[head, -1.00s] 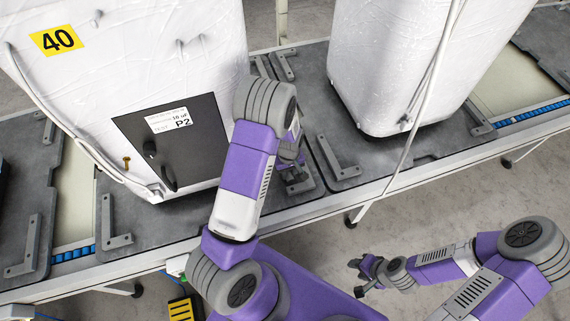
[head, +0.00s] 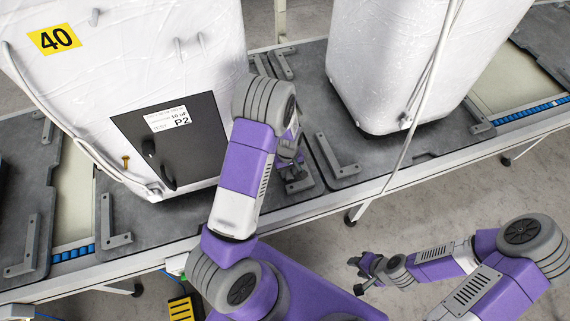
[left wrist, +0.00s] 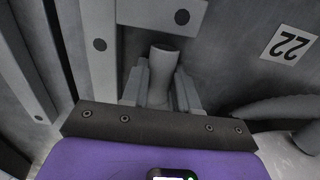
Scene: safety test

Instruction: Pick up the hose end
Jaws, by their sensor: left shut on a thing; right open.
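The hose end (left wrist: 163,62) shows in the left wrist view as a short grey tube with a round open tip. My left gripper (left wrist: 160,88) is shut on it, with one finger on each side of the tube. In the head view my left gripper (head: 294,168) is mostly hidden behind my own forearm, low over the conveyor's near side, and I cannot make out the hose end there. My right gripper (head: 358,275) is open and empty, out over the floor in front of the conveyor.
A white wrapped unit marked 40 (head: 140,70) stands at the left, with a dark panel (head: 170,145). Another white unit (head: 385,60) stands to the right, with a pale cable (head: 425,100) hanging down. Metal brackets (head: 338,158) sit on the grey pallets. A grey curved hose (left wrist: 275,110) shows at right in the wrist view.

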